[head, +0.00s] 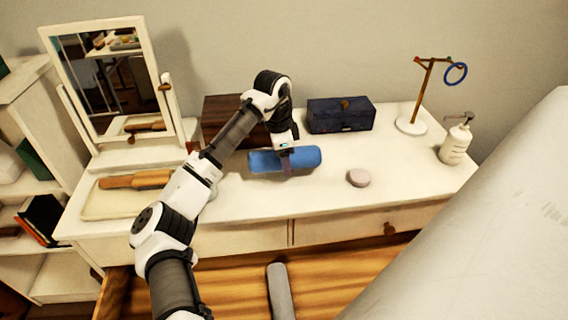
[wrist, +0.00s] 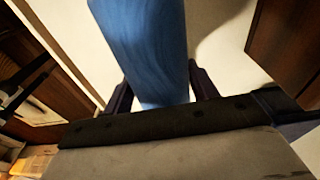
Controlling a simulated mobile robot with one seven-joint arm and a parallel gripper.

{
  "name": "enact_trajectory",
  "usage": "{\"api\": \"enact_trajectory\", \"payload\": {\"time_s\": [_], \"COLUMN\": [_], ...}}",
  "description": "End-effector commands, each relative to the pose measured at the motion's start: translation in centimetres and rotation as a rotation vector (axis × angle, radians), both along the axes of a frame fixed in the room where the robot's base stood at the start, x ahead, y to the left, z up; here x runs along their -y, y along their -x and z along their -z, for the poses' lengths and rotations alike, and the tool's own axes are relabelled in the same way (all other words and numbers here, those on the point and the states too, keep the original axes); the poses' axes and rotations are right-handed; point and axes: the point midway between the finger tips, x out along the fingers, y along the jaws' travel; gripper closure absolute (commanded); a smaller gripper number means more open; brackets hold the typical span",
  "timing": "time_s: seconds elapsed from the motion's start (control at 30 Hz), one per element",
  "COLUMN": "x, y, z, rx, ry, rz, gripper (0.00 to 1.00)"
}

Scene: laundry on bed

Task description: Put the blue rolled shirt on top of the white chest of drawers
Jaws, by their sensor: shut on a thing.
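The blue rolled shirt (head: 306,157) is a blue cylinder lying level over the top of the white chest of drawers (head: 320,190). My gripper (head: 285,162) points down and is shut on the shirt near its middle. In the wrist view the blue rolled shirt (wrist: 145,45) sits between the two dark fingers of my gripper (wrist: 160,88). The white top shows behind it there. I cannot tell whether the shirt touches the top or hangs just above it.
A dark blue box (head: 340,116) and a brown box (head: 232,120) stand behind the shirt. A mirror (head: 108,75) and a tray (head: 125,203) are at left. A pink round item (head: 358,178), a ring stand (head: 412,126) and a pump bottle (head: 456,145) are at right. Clear top lies in front.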

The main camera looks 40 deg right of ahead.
Motion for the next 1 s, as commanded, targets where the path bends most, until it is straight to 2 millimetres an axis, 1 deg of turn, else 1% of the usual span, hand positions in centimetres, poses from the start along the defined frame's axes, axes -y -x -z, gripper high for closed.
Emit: {"api": "enact_trajectory", "payload": {"time_s": [0.1,0.2,0.53,0.57,0.7,0.73,1.0], "x": [-0.1,0.0,0.0,0.0,0.0,0.0,0.0], "y": [0.0,0.0,0.0,0.0,0.0,0.0,0.0], "z": [1.8,2.7,3.1,3.1,3.0,3.0,2.9], "rx": [-0.001,-0.001,-0.002,-0.001,-0.001,0.0,0.0], "ry": [-0.003,-0.001,0.0,0.0,0.0,-0.001,-0.001], "rz": [-0.002,-0.001,0.0,0.0,0.0,0.0,0.0], "gripper": [0.69,0.69,0.69,0.39,0.21,0.2,0.2]}}
